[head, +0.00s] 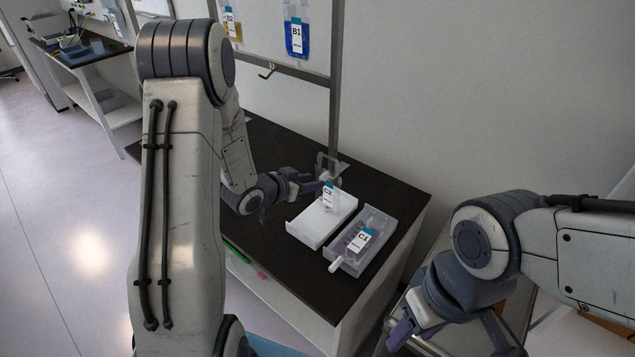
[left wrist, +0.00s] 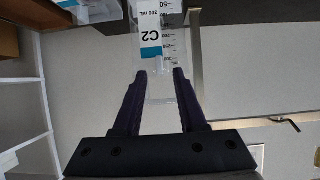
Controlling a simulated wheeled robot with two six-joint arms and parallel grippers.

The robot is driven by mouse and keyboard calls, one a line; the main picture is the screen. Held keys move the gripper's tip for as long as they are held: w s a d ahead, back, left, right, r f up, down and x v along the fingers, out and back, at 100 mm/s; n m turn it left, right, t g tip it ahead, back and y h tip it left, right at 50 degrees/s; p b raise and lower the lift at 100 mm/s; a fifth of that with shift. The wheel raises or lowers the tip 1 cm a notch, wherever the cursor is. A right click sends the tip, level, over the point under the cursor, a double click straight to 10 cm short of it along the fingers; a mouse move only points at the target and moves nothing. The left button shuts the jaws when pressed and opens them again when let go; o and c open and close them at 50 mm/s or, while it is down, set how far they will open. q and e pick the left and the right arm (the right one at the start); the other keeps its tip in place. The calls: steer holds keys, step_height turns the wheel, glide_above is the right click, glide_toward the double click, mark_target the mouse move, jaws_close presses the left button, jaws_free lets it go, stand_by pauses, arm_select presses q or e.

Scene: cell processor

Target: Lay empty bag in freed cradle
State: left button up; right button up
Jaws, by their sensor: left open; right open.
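The clear, empty-looking bag C2 (head: 328,200) is at the back end of the white cradle (head: 309,232). Whether it rests in the cradle or is above it I cannot tell. My left gripper (head: 318,182) is open beside the bag's label. In the left wrist view its open fingers (left wrist: 160,74) point at bag C2 (left wrist: 158,20), whose clear end shows between them. Bag C1 (head: 358,242), with purple content, lies in the neighbouring clear cradle (head: 378,226). My right gripper (head: 440,342) is open and empty at the lower right, away from both cradles.
Bags B1 (head: 296,38) and B2 (head: 230,24) hang from the metal frame (head: 334,100) behind the bench. The black bench top (head: 285,268) is clear left of and in front of the cradles. Its right edge is close to the C1 cradle.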

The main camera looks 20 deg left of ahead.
arm_select(q)
steer(key=v, duration=0.9)
steer(key=s+d+m+g+y, duration=0.1)
steer(key=s+d+g+y, duration=0.3)
steer(key=d, duration=0.7)
steer(key=s+d+m+g+b, duration=0.1)
steer(key=s+d, duration=0.4)
steer(key=s, duration=0.6)
steer(key=s+d+m+g+b, duration=0.1)
steer(key=s+d+g+b, duration=0.2)
steer(key=s+g, duration=0.3)
steer(key=shift+s+d+g+h+b, duration=0.35)
steer(key=shift+s+d, duration=0.55)
steer(key=shift+s, duration=1.85)
steer(key=shift+f, duration=0.2)
